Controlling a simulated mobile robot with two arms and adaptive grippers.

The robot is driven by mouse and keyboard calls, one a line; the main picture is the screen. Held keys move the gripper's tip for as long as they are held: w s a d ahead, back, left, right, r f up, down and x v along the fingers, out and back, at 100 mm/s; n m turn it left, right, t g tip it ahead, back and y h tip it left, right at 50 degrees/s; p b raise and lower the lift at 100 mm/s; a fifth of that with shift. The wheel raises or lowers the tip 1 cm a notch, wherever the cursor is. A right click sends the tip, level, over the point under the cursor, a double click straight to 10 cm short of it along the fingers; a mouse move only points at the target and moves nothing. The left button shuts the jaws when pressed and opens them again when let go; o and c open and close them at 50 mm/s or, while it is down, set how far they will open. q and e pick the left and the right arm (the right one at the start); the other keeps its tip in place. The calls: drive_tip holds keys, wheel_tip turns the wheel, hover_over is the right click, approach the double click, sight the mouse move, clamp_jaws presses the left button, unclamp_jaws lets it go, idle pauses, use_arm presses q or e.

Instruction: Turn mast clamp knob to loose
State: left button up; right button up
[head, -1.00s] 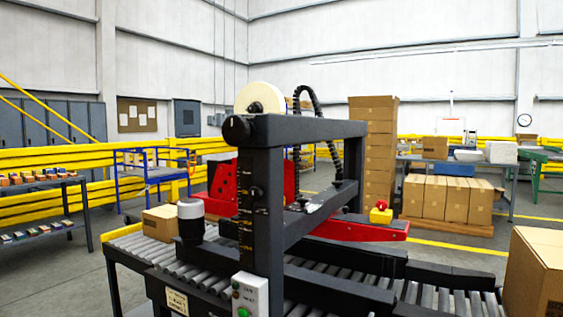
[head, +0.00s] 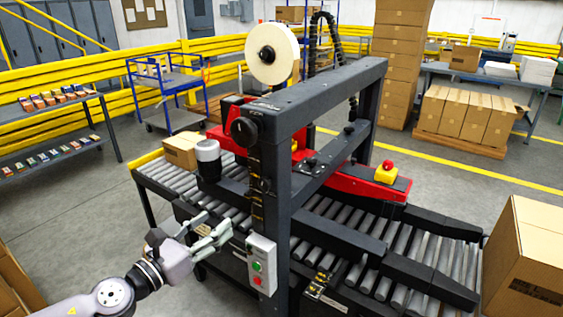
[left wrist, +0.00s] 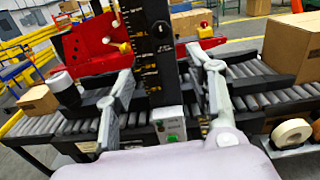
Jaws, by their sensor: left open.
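The dark mast (head: 276,215) of the case sealer stands upright on the near side of the roller conveyor. A small black knob (head: 264,185) sits on its face beside a yellow-marked scale. A larger round black knob (head: 243,130) is at the mast's top; no label shows which is the clamp knob. My left gripper (head: 221,228) is open and empty, low and left of the mast, below both knobs and apart from them. In the left wrist view its fingers (left wrist: 160,58) frame the mast, with the small knob (left wrist: 163,31) between and beyond them.
A control box (head: 262,264) with green and red buttons hangs on the mast close to my left gripper. A white-topped black cylinder (head: 208,160) and a carton (head: 181,151) are to the left. A large carton (head: 527,262) stands at the right.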

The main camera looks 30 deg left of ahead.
use_arm(q)
drive_tip(key=b, duration=0.4)
approach(262, 184)
drive_tip(key=shift+w, duration=2)
drive_tip(key=shift+w+r+p, duration=0.15)
drive_tip(key=shift+w+p, duration=0.25)
drive_tip(key=shift+w, duration=0.05)
drive_tip(key=shift+w+d+m, duration=0.25)
drive_tip(key=shift+w+m, duration=0.05)
drive_tip(key=shift+w, duration=0.55)
drive_tip(key=shift+w+p, duration=0.4)
drive_tip(key=shift+p, duration=0.05)
drive_tip(key=shift+w+d+p, duration=0.1)
drive_tip(key=shift+w+p, duration=0.25)
drive_tip(key=shift+w, duration=0.6)
use_arm(e)
drive_tip(key=shift+s+d+f, duration=0.1)
drive_tip(key=shift+s+f, duration=0.45)
drive_tip(key=shift+f, duration=0.15)
use_arm(q)
drive_tip(key=shift+c, duration=0.2)
drive_tip(key=c, duration=1.1)
